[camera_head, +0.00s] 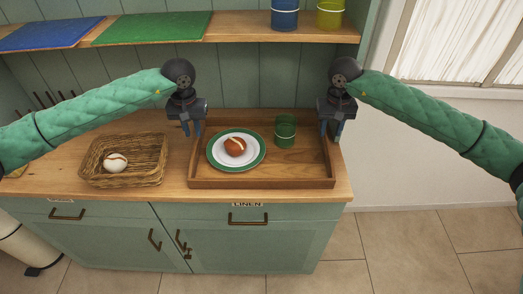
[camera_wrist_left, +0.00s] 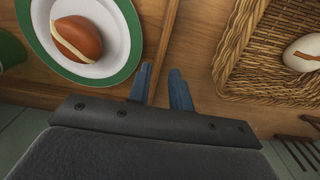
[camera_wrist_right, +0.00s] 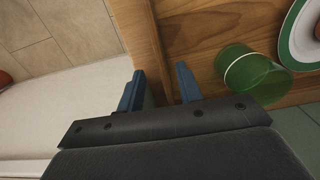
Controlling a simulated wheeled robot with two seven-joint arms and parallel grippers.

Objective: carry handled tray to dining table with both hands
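The wooden tray (camera_head: 262,184) sits on the counter, holding a white plate with a green rim (camera_head: 216,158), a reddish-brown round item with a pale band (camera_head: 235,146) and a green cup (camera_head: 285,131). My left gripper (camera_head: 191,129) is at the tray's left side, fingers pointing down with a narrow gap between them; the left wrist view shows this gap (camera_wrist_left: 160,82) at the tray's edge. My right gripper (camera_head: 330,130) is at the right side; in the right wrist view its open fingers (camera_wrist_right: 160,80) are either side of the tray's side wall. Any contact with the tray, and its handles, cannot be made out.
A wicker basket (camera_head: 93,172) with a white round item (camera_head: 115,162) stands left of the tray. A shelf (camera_head: 240,27) above holds blue (camera_head: 50,34) and green (camera_head: 152,27) flat boards and blue and yellow-green containers. Tiled floor (camera_head: 400,240) is free at right. No dining table shows.

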